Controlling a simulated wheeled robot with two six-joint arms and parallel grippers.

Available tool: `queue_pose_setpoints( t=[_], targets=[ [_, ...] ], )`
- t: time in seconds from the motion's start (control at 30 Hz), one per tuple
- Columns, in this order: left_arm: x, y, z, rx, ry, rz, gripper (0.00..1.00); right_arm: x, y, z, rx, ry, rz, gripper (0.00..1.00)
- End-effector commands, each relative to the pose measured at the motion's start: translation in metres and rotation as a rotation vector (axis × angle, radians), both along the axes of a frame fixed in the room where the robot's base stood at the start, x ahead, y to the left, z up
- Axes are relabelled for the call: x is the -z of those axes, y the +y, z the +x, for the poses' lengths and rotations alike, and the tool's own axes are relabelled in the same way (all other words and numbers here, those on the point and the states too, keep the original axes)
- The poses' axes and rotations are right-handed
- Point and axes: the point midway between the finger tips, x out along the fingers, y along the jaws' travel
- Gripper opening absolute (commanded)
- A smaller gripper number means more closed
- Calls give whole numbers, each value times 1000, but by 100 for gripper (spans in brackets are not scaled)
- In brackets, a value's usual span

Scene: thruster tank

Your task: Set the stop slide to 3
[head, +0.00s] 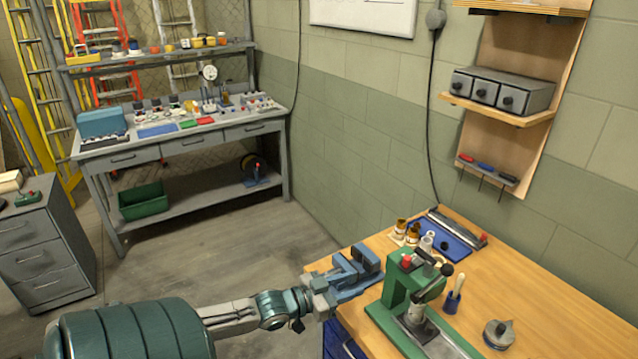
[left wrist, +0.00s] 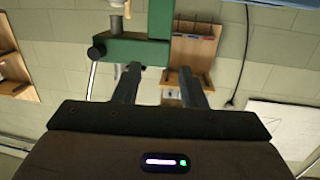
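A green bench press (head: 405,290) with a black-knobbed lever and a red knob stands on the wooden workbench. I cannot make out the stop slide or any number scale for certain. A long grey bar (head: 458,228) with a red part at its right end lies at the blue mat; I cannot tell whether it carries the slide. My left gripper (head: 328,296) is at the bench's near left corner, beside a blue vise (head: 362,264). In the left wrist view its two fingers (left wrist: 158,85) stand apart with nothing visible between them. Beyond them the green press (left wrist: 135,48) appears upside down. My right gripper is out of view.
Small bottles (head: 411,232), a blue holder with a wooden-handled tool (head: 454,296) and a grey round object (head: 499,334) stand around the press. A wall shelf (head: 500,108) holds grey drawers. The bench's right part is clear. Another workbench (head: 185,140) stands farther back.

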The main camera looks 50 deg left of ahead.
Motion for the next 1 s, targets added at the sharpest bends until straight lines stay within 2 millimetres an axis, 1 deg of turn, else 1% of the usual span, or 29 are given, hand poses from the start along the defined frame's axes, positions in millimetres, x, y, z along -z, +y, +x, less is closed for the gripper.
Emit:
queue_pose_setpoints(
  t=[0.03, 0.37, 0.7, 0.83, 1.0],
  targets=[
    [11, 5, 0, -16, 12, 5, 38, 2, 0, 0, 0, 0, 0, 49],
    [70, 32, -5, -102, 86, 40, 38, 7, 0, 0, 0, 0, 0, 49],
    [133, 54, -19, -179, 172, 73, 38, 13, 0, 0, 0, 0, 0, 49],
    [153, 60, -24, -202, 201, 83, 38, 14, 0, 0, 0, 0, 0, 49],
    [170, 64, -30, -220, 228, 91, 38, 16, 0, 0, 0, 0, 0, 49]
  ],
)
